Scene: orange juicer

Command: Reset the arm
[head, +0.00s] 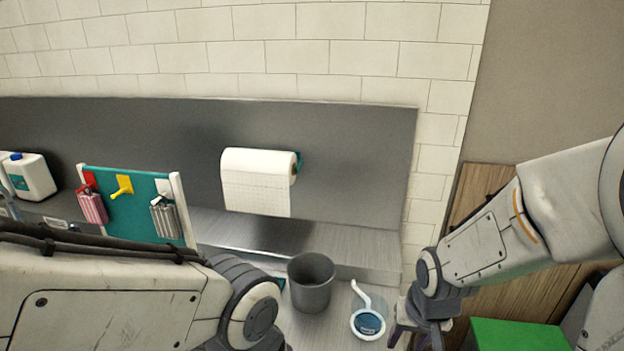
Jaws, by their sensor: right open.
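My right arm comes in from the right, and its gripper (418,338) points down near the lower edge of the head view. Its jaws are open, with nothing seen between them. It is just right of a white-handled round brush or scoop (367,322) with a dark blue face, apart from it as far as I can tell. My left arm crosses the lower left of the view. Its gripper is below the frame and hidden.
A grey bin (311,284) stands on the metal counter between my arms. A paper towel roll (258,180) hangs on the back panel. A teal board (135,205) with hanging cloths and a white jug (28,176) are at left. A green box (518,335) is at lower right.

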